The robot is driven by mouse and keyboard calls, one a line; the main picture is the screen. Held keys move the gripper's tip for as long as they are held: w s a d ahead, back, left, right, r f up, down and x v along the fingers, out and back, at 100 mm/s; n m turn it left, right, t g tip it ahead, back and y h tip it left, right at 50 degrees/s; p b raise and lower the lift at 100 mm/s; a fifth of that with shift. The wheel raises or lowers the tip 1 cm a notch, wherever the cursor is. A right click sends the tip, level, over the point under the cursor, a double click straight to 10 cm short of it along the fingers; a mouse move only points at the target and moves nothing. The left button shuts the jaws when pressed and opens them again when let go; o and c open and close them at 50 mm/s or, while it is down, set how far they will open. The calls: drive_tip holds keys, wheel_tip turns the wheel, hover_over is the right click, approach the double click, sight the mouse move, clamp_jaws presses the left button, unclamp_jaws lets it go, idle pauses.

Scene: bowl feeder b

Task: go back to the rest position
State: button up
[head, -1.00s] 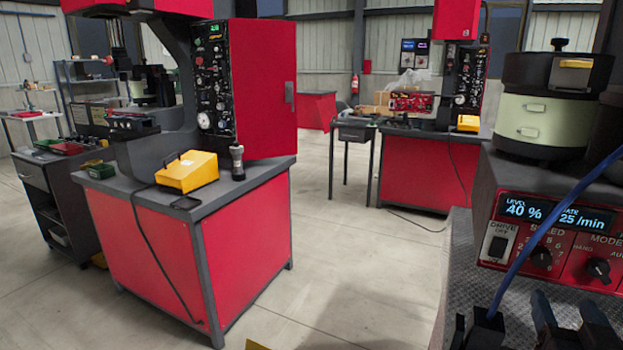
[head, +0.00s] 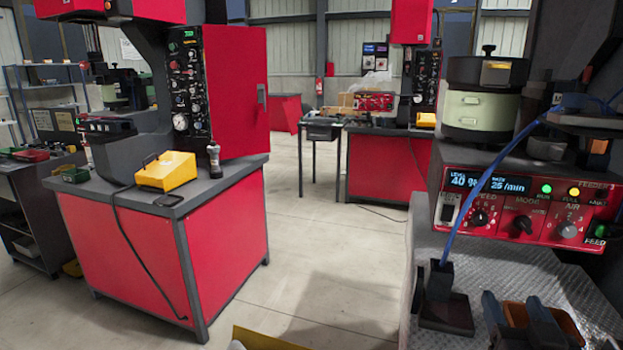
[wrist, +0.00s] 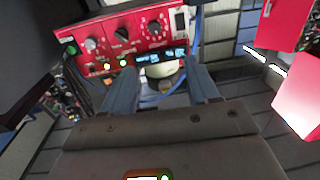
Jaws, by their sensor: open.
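My gripper (head: 512,300) is at the bottom right of the head view, its two blue-grey fingers apart and pointing at the feeder's red control panel (head: 531,226). It is open. In the wrist view my gripper (wrist: 161,72) has its fingers on both sides, with nothing held between them. The panel (wrist: 122,38) shows upside down beyond the fingertips, with a gap. Its display reads about 40 % and 25/min. A green RUN lamp and an amber FULL lamp are lit. The pale green bowl feeder (head: 481,112) stands behind the panel.
A black block (head: 446,283) with a blue cable stands on the patterned metal top (head: 428,240), left of my fingers. A red workbench (head: 228,255) with a yellow box (head: 168,172) is at the left. The floor (head: 310,240) between is clear.

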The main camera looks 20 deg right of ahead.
drive_tip(key=s+a+f+n+y, duration=0.3)
drive_tip(key=s+a+f+y, duration=0.35)
drive_tip(key=s+a, duration=0.7)
drive_tip(key=s+a+n+g+y, duration=0.1)
drive_tip(key=s+a+n+y, duration=0.1)
drive_tip(key=s, duration=1.4)
drive_tip(key=shift+s+a+n, duration=0.15)
drive_tip(key=shift+a+n, duration=0.35)
drive_tip(key=shift+a, duration=0.4)
drive_tip(key=shift+y, duration=0.25)
idle(3.9)
